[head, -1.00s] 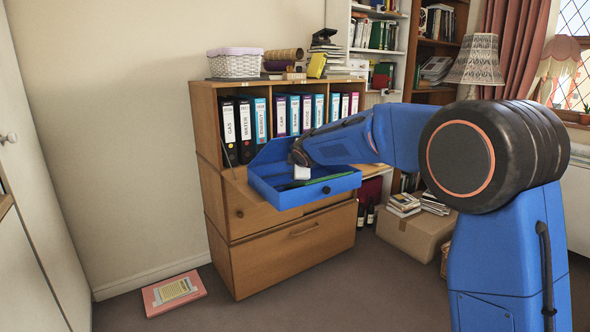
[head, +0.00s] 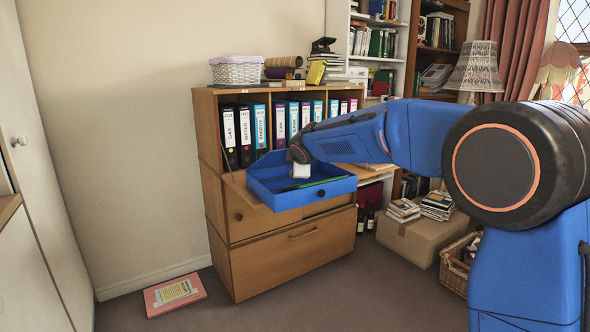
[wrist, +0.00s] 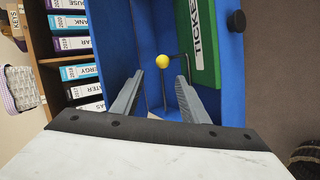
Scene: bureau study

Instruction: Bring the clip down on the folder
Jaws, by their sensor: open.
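A blue box file (head: 338,188) stands open on the bureau. Inside it lies a green folder (wrist: 202,40) with a white label reading "TICKET"; it shows as a thin green strip (head: 310,183) in the head view. The clip, a dark wire with a yellow ball (wrist: 162,61) at its end, shows beside the folder's edge in the wrist view. I cannot tell its exact height over the folder. My gripper (wrist: 158,84) is open, its fingers on either side of the ball's line, with the ball just past the fingertips. In the head view my gripper (head: 300,173) is over the box.
Ring binders (head: 245,130) stand in the bureau's shelf behind the box, close to the gripper's side. A white basket (head: 237,70) and books sit on top. A pink folder (head: 174,294) lies on the floor. A cardboard box (head: 415,238) stands to the right.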

